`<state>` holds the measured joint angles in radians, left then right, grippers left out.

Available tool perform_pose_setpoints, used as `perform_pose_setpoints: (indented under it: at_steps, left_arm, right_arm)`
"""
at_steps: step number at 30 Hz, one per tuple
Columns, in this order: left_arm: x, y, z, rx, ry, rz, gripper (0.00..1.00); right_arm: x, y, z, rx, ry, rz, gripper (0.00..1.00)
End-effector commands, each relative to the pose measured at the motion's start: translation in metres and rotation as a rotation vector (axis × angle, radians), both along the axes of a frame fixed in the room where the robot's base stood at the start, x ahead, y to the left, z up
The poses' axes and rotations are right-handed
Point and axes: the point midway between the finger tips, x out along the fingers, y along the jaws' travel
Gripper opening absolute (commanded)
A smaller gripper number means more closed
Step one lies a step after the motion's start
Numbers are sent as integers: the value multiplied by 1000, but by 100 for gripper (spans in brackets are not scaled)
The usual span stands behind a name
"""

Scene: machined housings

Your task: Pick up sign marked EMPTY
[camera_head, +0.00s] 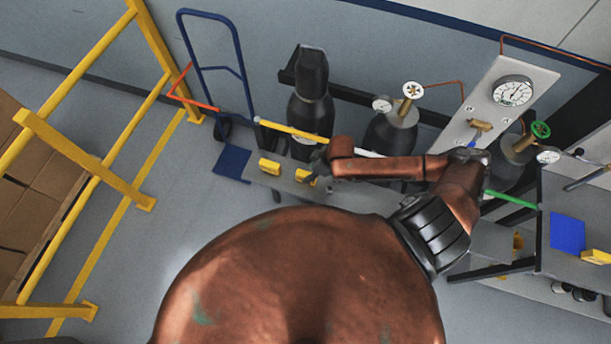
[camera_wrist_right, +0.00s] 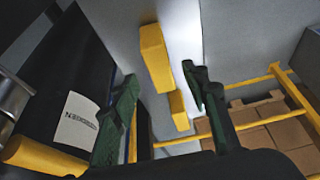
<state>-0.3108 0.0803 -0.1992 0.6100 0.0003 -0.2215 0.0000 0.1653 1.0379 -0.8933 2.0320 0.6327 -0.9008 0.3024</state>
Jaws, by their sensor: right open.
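Two small yellow block-like pieces stand on a grey ledge below the gas cylinders in the head view, a left one (camera_head: 269,166) and a right one (camera_head: 304,176). No lettering reading EMPTY is legible on either, so I cannot tell which is the sign. My right gripper (camera_head: 318,163) is close beside the right yellow piece, partly hidden by its own arm. In the right wrist view, its dark green fingers (camera_wrist_right: 160,74) are apart with nothing held. A near yellow block (camera_wrist_right: 155,58) and a farther one (camera_wrist_right: 178,108) show beyond and between them. My left gripper is not visible.
Dark gas cylinders (camera_head: 311,105) stand behind the ledge. A blue hand truck (camera_head: 211,70) and yellow railing (camera_head: 90,165) are at left. A table at right carries a blue panel (camera_head: 567,233) and a yellow piece (camera_head: 596,257). The floor at left is clear.

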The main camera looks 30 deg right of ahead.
Motion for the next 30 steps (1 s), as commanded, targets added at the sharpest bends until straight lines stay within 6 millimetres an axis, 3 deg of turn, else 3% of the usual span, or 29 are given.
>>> perform_pose_setpoints:
  at_steps: [9,17,30]
  left_arm:
    - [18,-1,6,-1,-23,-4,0]
    - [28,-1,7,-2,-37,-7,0]
    - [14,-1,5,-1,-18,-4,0]
  right_arm:
    - [12,11,-38,0,0,1,42]
    - [13,12,-42,-1,-1,4,42]
    - [13,12,-41,0,0,4,13]
